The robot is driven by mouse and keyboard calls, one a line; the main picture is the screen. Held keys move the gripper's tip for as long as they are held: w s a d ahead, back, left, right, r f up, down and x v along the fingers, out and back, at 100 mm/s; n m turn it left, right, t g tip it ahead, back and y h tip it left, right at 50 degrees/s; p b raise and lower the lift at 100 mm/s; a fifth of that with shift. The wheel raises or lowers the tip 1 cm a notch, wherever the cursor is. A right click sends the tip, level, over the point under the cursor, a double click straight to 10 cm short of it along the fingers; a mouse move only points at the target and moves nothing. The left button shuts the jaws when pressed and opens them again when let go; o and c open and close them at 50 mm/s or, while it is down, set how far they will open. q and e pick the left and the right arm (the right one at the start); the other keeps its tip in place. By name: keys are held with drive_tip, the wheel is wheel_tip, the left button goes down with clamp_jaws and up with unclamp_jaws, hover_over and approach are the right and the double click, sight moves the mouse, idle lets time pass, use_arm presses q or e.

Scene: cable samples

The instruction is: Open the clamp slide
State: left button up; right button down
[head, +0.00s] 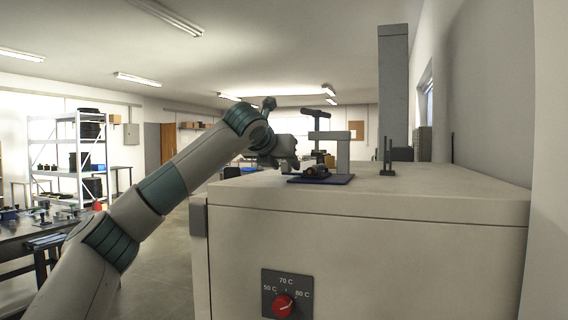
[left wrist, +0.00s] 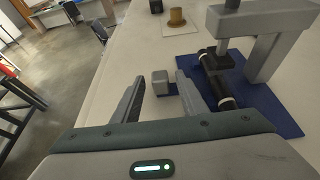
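The clamp fixture stands on a blue base plate (head: 325,180) on top of the beige cabinet. It has a grey arch frame (head: 343,150) and a dark T-shaped handle (head: 316,114) above. In the left wrist view a dark cylinder (left wrist: 216,82) lies under the arch (left wrist: 265,45). A small grey block (left wrist: 160,83) sits beside the blue plate (left wrist: 262,108); whether it is the slide's grip I cannot tell. My left gripper (left wrist: 160,76) is open, with its fingers on either side of that block and apart from it. My right gripper is not in view.
The cabinet top (head: 420,182) is clear to the right, except for a dark upright stand (head: 387,160). A brown spool-like piece (left wrist: 177,18) stands on a pale square beyond the fixture. A red dial (head: 282,306) is on the cabinet front.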

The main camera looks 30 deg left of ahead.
use_arm(q)
clamp_jaws()
drive_tip(key=shift+s+a, duration=0.1)
drive_tip(key=shift+a, duration=0.3)
drive_tip(key=a, duration=0.2)
drive_tip(key=s+a, duration=0.1)
drive_tip(key=a, duration=0.2)
drive_tip(key=s+a, duration=0.1)
drive_tip(key=a, duration=0.2)
drive_tip(key=shift+a, duration=0.3)
unclamp_jaws()
drive_tip(key=shift+s, duration=0.15)
